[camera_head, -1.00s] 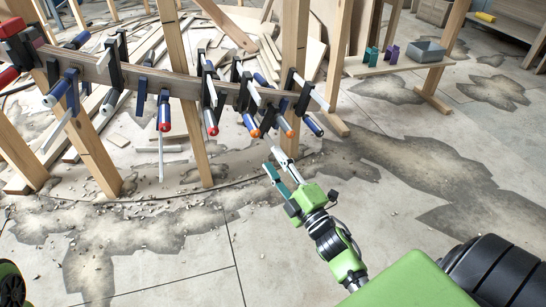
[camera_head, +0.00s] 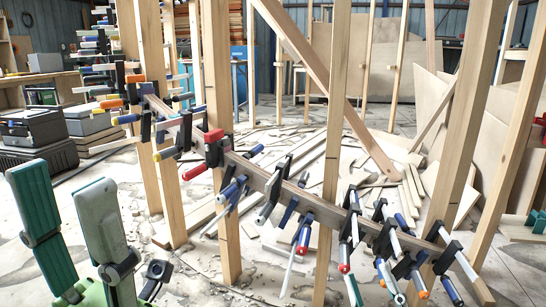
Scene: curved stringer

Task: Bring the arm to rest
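My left gripper (camera_head: 64,178) is at the lower left of the head view. Its two teal-padded fingers point up and stand apart, with nothing between them. Only a small teal tip shows at the bottom edge, right of the middle; it seems to be a finger of my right gripper (camera_head: 353,289). The rest of that gripper and its arm are out of frame, so its opening is hidden. The tip appears in front of the curved stringer (camera_head: 322,208) and its clamps, and I cannot tell the gap between them.
The stringer runs across wooden posts (camera_head: 333,130) with many clamps jutting out. Wood strips and boards (camera_head: 400,190) lie behind it. Grey boxes and a black case (camera_head: 38,155) stand at the left. Some bare floor (camera_head: 200,275) shows in front.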

